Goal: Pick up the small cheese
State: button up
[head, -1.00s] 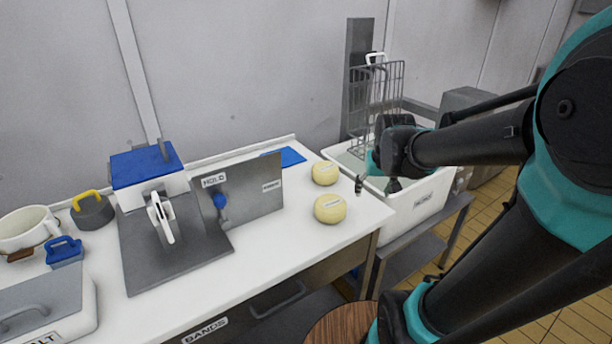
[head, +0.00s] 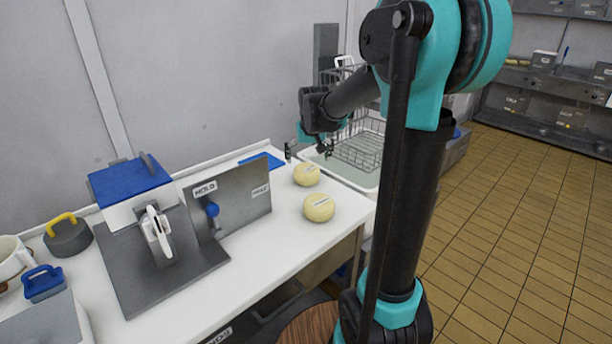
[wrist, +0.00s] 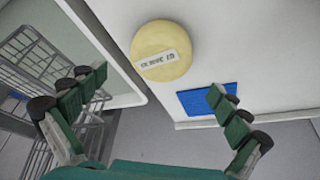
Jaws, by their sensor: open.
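Two pale yellow round cheeses with labels sit on the white counter. The small cheese (head: 306,174) is the rear one and looks slightly smaller than the front cheese (head: 319,208). My gripper (head: 306,150) is open and empty, above and just behind the small cheese in the head view. In the wrist view one cheese, apparently the small cheese (wrist: 161,50), lies ahead of the spread fingertips (wrist: 158,85), roughly centred between them and not touched. Its label faces up. The front cheese does not show in the wrist view.
A blue mat (head: 262,160) lies on the counter (head: 270,245) close to the small cheese. A grey upright plate marked HOLD (head: 235,196) stands to the left. A white bin (head: 352,174) with a wire basket (head: 358,148) is to the right.

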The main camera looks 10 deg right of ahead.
aim_at(307, 168)
jog(key=shift+x, duration=3.75)
jog(key=shift+s, duration=0.2)
jog(key=c, duration=1.6)
jog(key=shift+o, duration=0.2)
